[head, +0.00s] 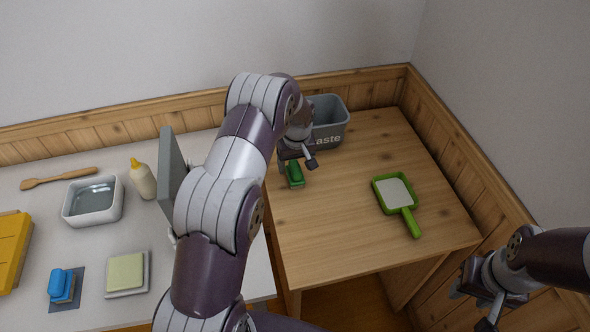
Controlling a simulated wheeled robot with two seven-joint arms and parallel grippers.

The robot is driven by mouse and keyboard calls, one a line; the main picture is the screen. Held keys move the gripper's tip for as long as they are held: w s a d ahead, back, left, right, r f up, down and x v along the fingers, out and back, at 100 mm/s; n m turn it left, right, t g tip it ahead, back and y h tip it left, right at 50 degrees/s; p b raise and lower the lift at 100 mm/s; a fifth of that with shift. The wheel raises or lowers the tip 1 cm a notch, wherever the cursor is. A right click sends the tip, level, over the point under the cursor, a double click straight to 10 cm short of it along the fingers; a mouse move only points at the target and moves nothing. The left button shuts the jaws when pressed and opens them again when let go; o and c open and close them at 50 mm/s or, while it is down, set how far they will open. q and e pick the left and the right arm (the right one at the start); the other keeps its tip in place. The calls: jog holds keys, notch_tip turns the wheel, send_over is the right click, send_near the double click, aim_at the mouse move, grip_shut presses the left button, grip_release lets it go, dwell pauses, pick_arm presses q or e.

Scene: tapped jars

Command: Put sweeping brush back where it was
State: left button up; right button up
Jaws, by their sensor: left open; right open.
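A small green object (295,175), which looks like the sweeping brush, is on the wooden table, partly hidden by my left gripper. My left gripper (298,165) is open, with its fingers just above or around the green brush; I cannot tell whether they touch it. A green dustpan (397,193) with a pale inside lies to the right on the same table, its handle toward the front. My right gripper (487,303) is open and empty, low at the right, beyond the table's front corner.
A grey bin (331,122) marked "aste" stands at the back of the wooden table (340,235). On the white table are a grey upright panel (171,165), a bottle (142,180), a white basin (93,202), a blue brush (61,284) and a sponge (126,271).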

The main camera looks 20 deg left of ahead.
aim_at(296, 170)
pick_arm(q)
jog(key=r, duration=0.5)
jog(key=s+r, duration=0.1)
jog(key=r, duration=0.1)
jog(key=shift+d+r, duration=0.3)
jog(key=shift+r, duration=0.1)
jog(key=s+d+r+m, duration=0.1)
jog(key=s+d+m, duration=0.1)
jog(key=s, duration=0.6)
jog(key=s+d+r+m, duration=0.2)
jog(key=s+d+m, duration=0.1)
jog(key=s, duration=0.5)
jog(key=s+d+r+m, duration=0.1)
jog(key=s+d+m, duration=0.1)
jog(key=s, duration=0.7)
jog(key=shift+d+r+m+h, duration=0.3)
jog(key=shift+d+r+h, duration=0.1)
jog(key=shift+d, duration=0.05)
